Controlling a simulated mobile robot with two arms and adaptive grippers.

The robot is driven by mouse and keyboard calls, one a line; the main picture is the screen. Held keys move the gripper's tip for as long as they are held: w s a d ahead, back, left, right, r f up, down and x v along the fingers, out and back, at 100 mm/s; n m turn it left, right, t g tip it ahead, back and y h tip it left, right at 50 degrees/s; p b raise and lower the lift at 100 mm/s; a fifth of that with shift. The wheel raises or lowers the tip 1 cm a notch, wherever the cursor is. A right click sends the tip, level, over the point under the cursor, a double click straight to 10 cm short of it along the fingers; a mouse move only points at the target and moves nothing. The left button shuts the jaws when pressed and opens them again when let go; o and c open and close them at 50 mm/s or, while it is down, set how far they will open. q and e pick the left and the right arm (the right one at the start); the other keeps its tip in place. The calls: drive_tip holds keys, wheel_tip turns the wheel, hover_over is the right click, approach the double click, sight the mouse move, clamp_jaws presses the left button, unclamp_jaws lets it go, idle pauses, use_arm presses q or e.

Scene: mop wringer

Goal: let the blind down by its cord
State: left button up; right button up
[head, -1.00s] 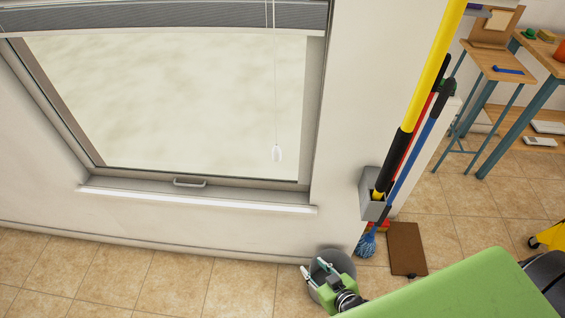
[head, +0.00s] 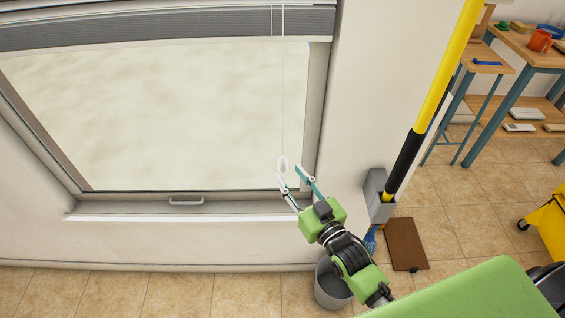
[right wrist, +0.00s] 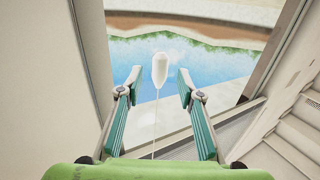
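The blind (head: 150,27) is gathered in a grey band at the top of the window. Its thin cord (head: 283,90) hangs down in front of the right part of the glass and ends in a white knob (head: 283,163). My right gripper (head: 289,174) is open, with its fingertips close to the knob. In the right wrist view the knob (right wrist: 160,70) shows in line with the gap between the open fingertips (right wrist: 159,80), near their ends. No contact shows. My left gripper is not in view.
The window sill (head: 180,217) and its handle (head: 187,201) lie below the glass. To the right, a wall holder (head: 379,197) carries a yellow-handled pole (head: 440,85). A grey bucket (head: 329,288) stands on the floor below my right arm.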

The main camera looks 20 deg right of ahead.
sight(285, 168)
drive_tip(key=w, duration=0.2)
drive_tip(key=w+a, duration=0.1)
drive_tip(key=w, duration=0.2)
drive_tip(key=shift+w, duration=0.15)
clamp_jaws()
